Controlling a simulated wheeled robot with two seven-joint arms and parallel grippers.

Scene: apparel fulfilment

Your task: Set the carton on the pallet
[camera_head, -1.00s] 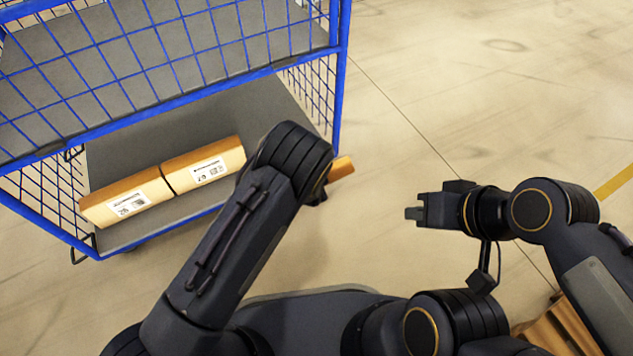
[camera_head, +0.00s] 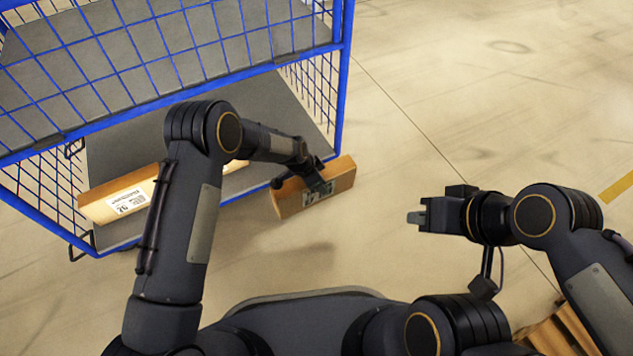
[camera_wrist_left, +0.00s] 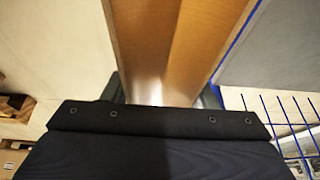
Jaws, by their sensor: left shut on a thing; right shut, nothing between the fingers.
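The carton (camera_head: 341,177), brown with a white label, is held out in front of the cart and above the floor, tilted. My left gripper (camera_head: 318,187) is shut on it. In the left wrist view the carton (camera_wrist_left: 150,45) fills the space between the fingers. My right gripper (camera_head: 418,219) is shut and empty, over bare floor to the right of the carton. A wooden pallet (camera_head: 548,337) shows only partly at the bottom right, behind my right arm. Wooden pieces (camera_wrist_left: 14,108) also show at the left edge of the left wrist view.
A blue wire-mesh cart (camera_head: 345,75) with grey shelves stands at the back left. On its lower shelf lies a labelled carton (camera_head: 112,203); another beside it is mostly hidden by my left arm. The floor (camera_head: 460,110) right of the cart is clear.

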